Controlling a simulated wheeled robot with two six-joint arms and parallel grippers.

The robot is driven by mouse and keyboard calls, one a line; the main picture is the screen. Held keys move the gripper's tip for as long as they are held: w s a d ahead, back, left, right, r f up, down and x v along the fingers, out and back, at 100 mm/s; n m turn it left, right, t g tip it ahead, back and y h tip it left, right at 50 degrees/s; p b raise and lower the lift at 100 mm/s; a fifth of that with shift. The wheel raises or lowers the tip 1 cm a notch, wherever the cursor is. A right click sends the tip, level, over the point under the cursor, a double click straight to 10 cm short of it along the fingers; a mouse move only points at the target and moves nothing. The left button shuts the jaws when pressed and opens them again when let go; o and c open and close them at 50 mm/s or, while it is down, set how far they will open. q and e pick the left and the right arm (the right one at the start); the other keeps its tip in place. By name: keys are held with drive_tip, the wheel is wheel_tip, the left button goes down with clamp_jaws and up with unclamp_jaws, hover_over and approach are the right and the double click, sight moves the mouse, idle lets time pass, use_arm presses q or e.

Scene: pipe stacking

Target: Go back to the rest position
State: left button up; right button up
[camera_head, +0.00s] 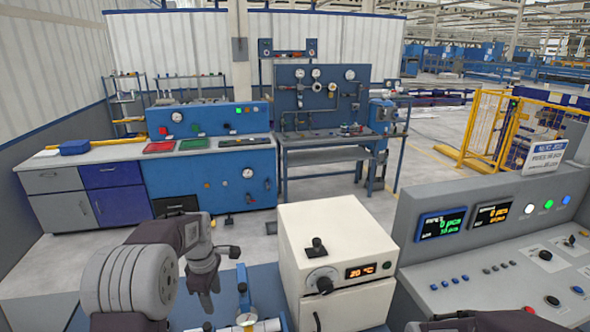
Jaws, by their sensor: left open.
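My left arm comes in from the lower left. Its left gripper (208,297) points down above the blue table (268,283), left of the white oven-like box. It is open, and I see nothing between its fingers. A blue upright fixture (243,293) stands on the table just right of the gripper, apart from it in the picture. A pale pipe-like piece (262,326) lies at the bottom edge by the fixture's foot, partly cut off. My right gripper is not in view; only a dark arm part shows at the bottom right.
The white box (334,250) with a "20 °C" display stands right of the left gripper. A grey control console (490,255) fills the right side. Blue test benches (213,160) stand behind, across open floor. A yellow guard fence (487,125) is at the far right.

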use_arm(q)
drive_tip(key=s+d+f+m, duration=0.2)
drive_tip(key=s+d+m, duration=0.2)
drive_tip(key=s+m, duration=0.5)
drive_tip(key=s+d+f+m, duration=0.2)
drive_tip(key=s+d+m, duration=0.2)
drive_tip(key=s+m, duration=0.5)
drive_tip(key=shift+s+f, duration=0.15)
drive_tip(key=shift+s, duration=0.9)
drive_tip(key=shift+s, duration=0.15)
